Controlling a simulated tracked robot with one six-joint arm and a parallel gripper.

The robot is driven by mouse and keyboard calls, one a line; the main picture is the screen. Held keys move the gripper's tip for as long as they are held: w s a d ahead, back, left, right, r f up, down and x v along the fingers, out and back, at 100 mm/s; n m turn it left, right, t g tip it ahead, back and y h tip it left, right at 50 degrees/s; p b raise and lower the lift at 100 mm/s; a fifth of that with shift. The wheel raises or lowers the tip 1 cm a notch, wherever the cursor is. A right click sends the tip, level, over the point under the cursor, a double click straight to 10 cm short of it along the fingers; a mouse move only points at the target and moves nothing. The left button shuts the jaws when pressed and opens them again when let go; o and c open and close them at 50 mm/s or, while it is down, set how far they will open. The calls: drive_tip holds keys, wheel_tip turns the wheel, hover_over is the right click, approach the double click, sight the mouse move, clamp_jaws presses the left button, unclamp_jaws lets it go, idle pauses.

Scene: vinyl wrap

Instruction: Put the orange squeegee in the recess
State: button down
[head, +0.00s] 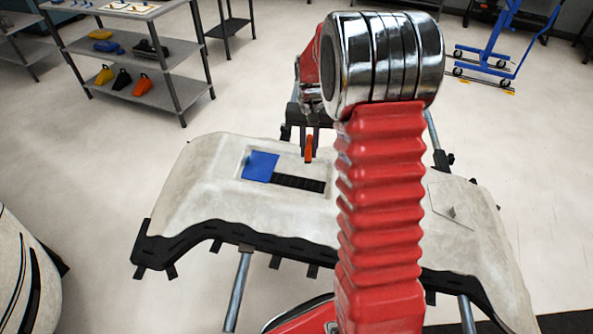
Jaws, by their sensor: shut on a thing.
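The orange squeegee (309,149) shows as a small upright orange piece between the fingers of my gripper (309,136). My gripper is shut on it, above the far right part of the recess (290,166). The recess is a shallow rectangular hollow in the pale panel (200,175). A blue square (260,166) lies at its left side, and a black strip (298,183) runs along its near edge. I cannot tell whether the squeegee touches the panel. My red and chrome arm hides the area right of the squeegee.
The panel rests on a stand with metal legs (239,290) and a black wavy front edge. A small clear sheet (451,205) lies on its right part. A shelf rack (130,60) stands at the back left, and a blue trolley (490,55) at the back right. The floor between is clear.

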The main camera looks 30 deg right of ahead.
hover_over(308, 175)
wheel_tip(308, 175, down, 5)
idle(0.4)
drive_tip(key=shift+f, duration=1.85)
drive_tip(key=shift+f, duration=0.1)
drive_tip(key=c, duration=1.7)
unclamp_jaws()
drive_tip(key=shift+o, duration=0.2)
